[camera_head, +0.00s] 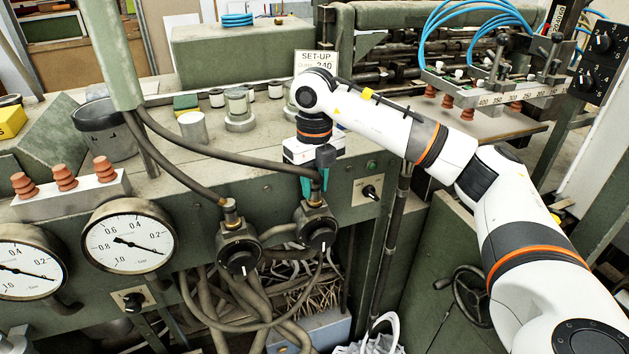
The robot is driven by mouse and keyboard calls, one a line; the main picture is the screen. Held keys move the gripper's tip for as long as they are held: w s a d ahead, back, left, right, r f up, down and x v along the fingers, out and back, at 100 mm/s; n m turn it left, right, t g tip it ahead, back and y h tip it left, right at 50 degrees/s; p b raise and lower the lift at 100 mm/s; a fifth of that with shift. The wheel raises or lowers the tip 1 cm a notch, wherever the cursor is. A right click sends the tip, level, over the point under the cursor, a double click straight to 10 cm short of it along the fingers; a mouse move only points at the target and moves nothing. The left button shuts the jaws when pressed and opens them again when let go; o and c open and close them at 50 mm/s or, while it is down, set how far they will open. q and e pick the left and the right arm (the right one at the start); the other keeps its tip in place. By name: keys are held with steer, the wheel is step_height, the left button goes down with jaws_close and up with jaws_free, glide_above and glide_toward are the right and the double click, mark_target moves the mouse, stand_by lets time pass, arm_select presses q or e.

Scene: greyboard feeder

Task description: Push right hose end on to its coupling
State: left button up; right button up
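The right dark hose (245,155) runs from the pale green post to my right gripper (315,188). Its end is mostly hidden between the teal fingertips, which appear closed around it. The gripper points down, directly above the right coupling (316,205) on its black-knobbed valve (319,233). The hose end is in line with the coupling; I cannot tell whether it is seated on it. The left hose (178,168) ends at the left coupling (231,217), above the other valve (240,260). My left gripper is not in view.
Two round gauges (128,243) (25,268) sit on the front panel at left. A small knob plate (369,190) is close right of my gripper. Jars and cylinders (239,108) stand on the ledge behind. Loose hoses (255,318) hang below the valves.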

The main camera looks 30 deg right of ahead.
mark_target(314, 180)
steer(key=o, duration=0.4)
steer(key=shift+c, duration=0.2)
steer(key=shift+r, duration=0.1)
steer(key=shift+r, duration=0.35)
step_height(314, 180, up, 11)
steer(key=shift+p, duration=0.3)
